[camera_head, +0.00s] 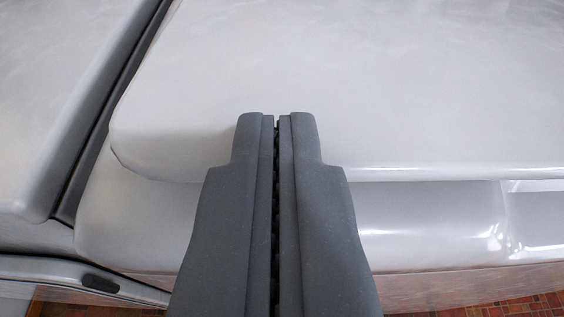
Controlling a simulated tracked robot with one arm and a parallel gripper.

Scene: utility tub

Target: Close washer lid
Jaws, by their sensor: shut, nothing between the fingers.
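The washer lid (380,80) is a broad, pale grey panel with a rounded front-left corner. It fills the upper middle and right of the view and lies over the paler washer rim (420,215). I cannot tell from this angle whether the lid rests fully on the rim. My gripper (277,118) is shut and empty, pointing away from me over the lid's front edge near its left corner. Its fingers hide part of that edge, and I cannot tell whether the fingertips touch the lid.
A neighbouring grey appliance (55,90) stands at the left, with a narrow dark gap (105,120) between it and the washer. A grey part with a dark inset (98,282) shows at lower left. Reddish tiled floor (500,308) shows along the bottom.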

